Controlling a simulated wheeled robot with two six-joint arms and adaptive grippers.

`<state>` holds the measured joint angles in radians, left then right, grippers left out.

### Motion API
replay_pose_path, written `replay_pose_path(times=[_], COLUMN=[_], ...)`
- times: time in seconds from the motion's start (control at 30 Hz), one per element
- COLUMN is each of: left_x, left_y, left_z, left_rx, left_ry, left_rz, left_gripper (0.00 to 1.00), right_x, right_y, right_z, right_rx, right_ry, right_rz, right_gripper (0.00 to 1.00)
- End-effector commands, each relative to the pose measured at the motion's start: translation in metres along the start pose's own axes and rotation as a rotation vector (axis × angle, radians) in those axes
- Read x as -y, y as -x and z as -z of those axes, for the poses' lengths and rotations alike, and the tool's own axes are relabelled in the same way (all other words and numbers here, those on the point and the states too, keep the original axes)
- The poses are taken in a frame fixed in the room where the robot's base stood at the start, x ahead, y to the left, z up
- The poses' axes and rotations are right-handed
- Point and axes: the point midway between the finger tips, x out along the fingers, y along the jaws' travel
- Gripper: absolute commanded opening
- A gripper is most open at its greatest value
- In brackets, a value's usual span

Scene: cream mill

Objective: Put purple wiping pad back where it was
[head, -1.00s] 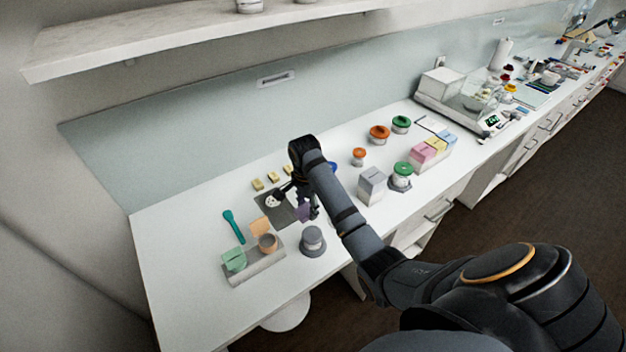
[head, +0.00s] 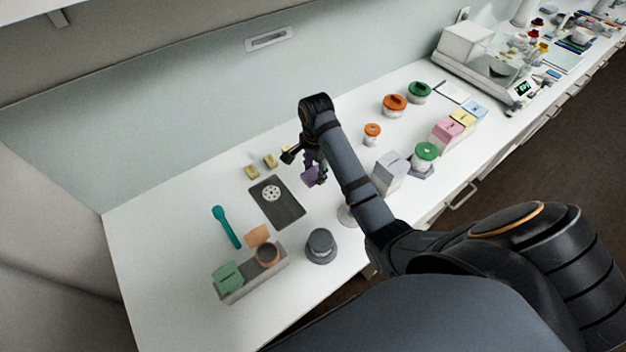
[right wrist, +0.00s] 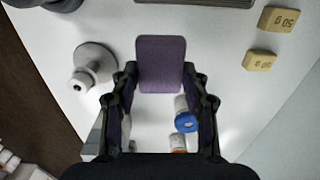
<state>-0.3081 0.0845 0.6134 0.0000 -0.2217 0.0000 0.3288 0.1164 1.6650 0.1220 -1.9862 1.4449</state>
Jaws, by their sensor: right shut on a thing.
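The purple wiping pad (head: 309,176) is in my right gripper (head: 314,168), just right of a dark mat (head: 290,211). In the right wrist view the pad (right wrist: 161,58) lies between the fingertips of the right gripper (right wrist: 160,78) and sticks out beyond them. The gripper is shut on its near part. A grey holder (head: 272,277) near the front left carries a green pad (head: 227,276), an orange pad (head: 258,235) and a round brown-topped item (head: 267,254). My left gripper is not in view.
A grey round-lidded pot (head: 320,245) stands right of the holder. A teal tool (head: 226,227) lies left of the mat. Yellow weights (head: 252,171) stand behind the mat. A grey box (head: 390,173) and green-lidded jar (head: 425,153) stand right of my arm. The counter's left end is clear.

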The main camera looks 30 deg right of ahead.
Motion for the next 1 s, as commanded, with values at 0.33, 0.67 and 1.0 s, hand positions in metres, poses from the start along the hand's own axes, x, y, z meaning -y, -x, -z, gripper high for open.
replay_pose_path(times=[0.33,0.67,1.0], left_x=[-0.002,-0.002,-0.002], left_y=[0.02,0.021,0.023], left_z=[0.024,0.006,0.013], left_rx=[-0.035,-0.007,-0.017], left_ry=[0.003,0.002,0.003], left_rz=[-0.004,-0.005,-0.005], left_gripper=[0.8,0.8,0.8], right_x=[0.046,0.053,0.053], right_y=[-0.051,-0.07,-0.095], right_z=[0.028,0.033,0.032], right_rx=[0.002,0.003,0.001], right_ry=[-0.001,0.0,0.001], right_rz=[-0.006,-0.009,-0.004], right_gripper=[0.11,0.11,0.11])
